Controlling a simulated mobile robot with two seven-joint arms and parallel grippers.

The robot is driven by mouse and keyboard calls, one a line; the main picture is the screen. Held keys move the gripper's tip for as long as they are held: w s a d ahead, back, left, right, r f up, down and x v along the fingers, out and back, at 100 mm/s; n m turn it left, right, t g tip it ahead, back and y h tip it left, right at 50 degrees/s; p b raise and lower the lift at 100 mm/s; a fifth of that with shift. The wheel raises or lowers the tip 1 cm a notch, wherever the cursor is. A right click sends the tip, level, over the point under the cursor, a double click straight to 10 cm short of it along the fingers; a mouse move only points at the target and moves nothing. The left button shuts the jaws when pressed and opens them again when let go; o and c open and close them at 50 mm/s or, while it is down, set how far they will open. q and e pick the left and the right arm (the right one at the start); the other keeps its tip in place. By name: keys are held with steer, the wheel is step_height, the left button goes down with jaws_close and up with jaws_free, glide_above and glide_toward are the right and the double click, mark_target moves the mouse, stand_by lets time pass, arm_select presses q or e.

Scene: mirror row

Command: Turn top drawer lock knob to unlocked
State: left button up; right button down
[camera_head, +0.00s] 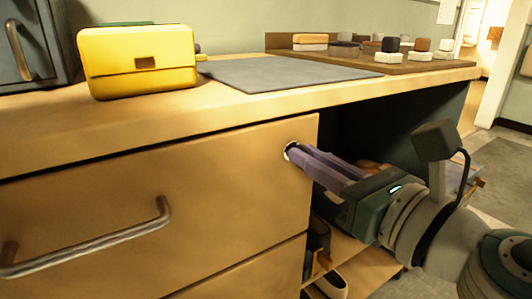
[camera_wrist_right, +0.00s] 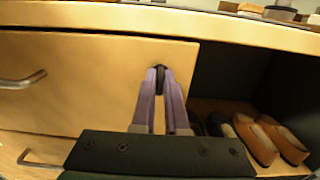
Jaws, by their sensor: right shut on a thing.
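The top drawer (camera_head: 120,200) has a wooden front and a metal bar handle (camera_head: 100,243). In the right wrist view the dark knob (camera_wrist_right: 159,74) sits between the fingertips. My right gripper (camera_head: 298,153) reaches in from the right with its purple fingers closed around the knob, touching it. The fingers mostly hide the knob in the head view, so I cannot tell its turn angle. The drawer is shut. My left gripper is not in view.
Right of the drawer is an open recess with brown shoes (camera_wrist_right: 255,140) on a shelf. A second drawer (camera_head: 250,275) lies below.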

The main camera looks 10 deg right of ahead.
steer(key=shift+m, duration=0.4)
steer(key=shift+w+d+f+m+p, duration=0.1)
steer(key=shift+m+p, duration=0.85)
steer(key=shift+m, duration=3.3)
steer(key=shift+d+f+m+p, duration=0.1)
steer(key=shift+m+p, duration=0.85)
steer(key=shift+m, duration=3.3)
steer(key=c, duration=0.9)
jaws_free()
steer(key=shift+c, duration=0.2)
